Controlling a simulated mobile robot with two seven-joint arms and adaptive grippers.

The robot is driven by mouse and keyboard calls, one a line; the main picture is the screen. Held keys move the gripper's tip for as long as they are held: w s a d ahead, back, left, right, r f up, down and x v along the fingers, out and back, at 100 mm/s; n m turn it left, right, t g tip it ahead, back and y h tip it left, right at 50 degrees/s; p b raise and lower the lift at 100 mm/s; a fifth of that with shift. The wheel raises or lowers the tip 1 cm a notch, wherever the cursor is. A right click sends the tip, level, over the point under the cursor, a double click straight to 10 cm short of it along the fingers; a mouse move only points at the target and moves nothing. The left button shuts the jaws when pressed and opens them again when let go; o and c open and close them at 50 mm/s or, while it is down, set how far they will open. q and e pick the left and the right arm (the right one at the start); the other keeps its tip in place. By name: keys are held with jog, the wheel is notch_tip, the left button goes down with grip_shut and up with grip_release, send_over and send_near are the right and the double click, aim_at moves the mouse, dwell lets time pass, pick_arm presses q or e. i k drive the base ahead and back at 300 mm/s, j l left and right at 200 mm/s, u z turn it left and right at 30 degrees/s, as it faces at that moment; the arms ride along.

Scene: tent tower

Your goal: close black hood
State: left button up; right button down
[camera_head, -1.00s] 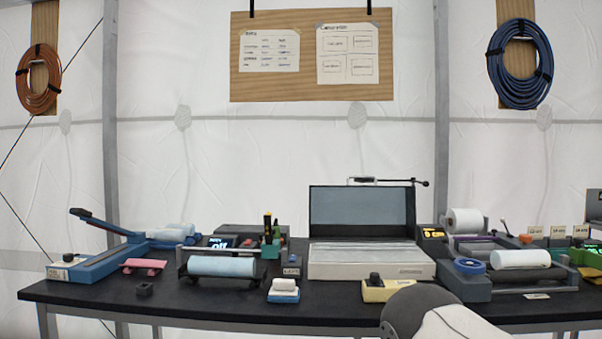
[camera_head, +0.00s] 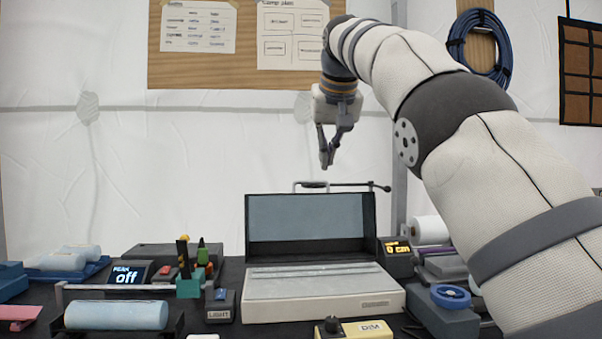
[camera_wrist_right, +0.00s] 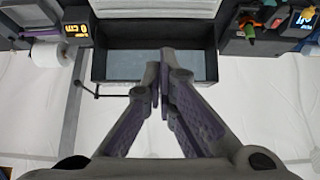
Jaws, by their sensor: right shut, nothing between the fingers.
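The black hood (camera_head: 311,224) stands open and upright at the back of a white box (camera_head: 325,292) on the table. It has a grey-blue inner panel and a handle with a thin rod at its top edge. My right gripper (camera_head: 327,166) is above the hood's top edge, apart from it in the head view, pointing down, with its fingers shut and empty. In the right wrist view the shut fingertips (camera_wrist_right: 163,55) overlap the hood (camera_wrist_right: 112,66), which lies beyond them. My left gripper is not in view.
Left of the box are a pen holder (camera_head: 190,285), a display reading "off" (camera_head: 129,275) and a pale roll (camera_head: 116,315). A small display (camera_head: 396,256) and a blue tape ring (camera_head: 450,296) are on the right. A yellow-cream box (camera_head: 353,329) sits in front.

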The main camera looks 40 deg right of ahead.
aim_at(292, 227)
jog(key=i+l, duration=0.8)
jog(key=i, duration=0.2)
